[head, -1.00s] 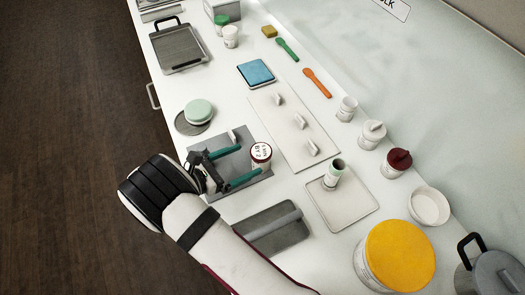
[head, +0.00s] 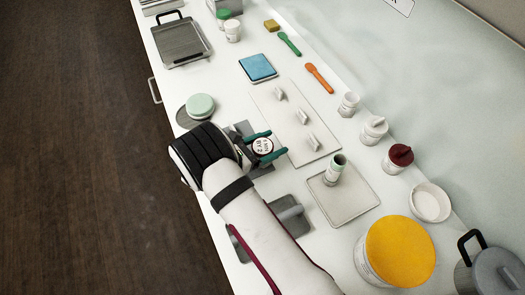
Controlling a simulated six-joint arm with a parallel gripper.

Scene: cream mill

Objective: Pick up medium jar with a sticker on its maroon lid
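The medium jar (head: 263,147) stands upright, with a white round sticker with dark lettering covering most of its maroon-rimmed lid. The jar's lower body is hidden by the lid and the fingers.
A white board with knobs (head: 284,122) lies just beyond the jar. A green-rimmed container (head: 335,168) on a tray (head: 343,204) stands to the right. Another maroon-lidded jar (head: 400,156) stands at the back. A pale green-lidded jar (head: 200,106) is at left, close to my wrist.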

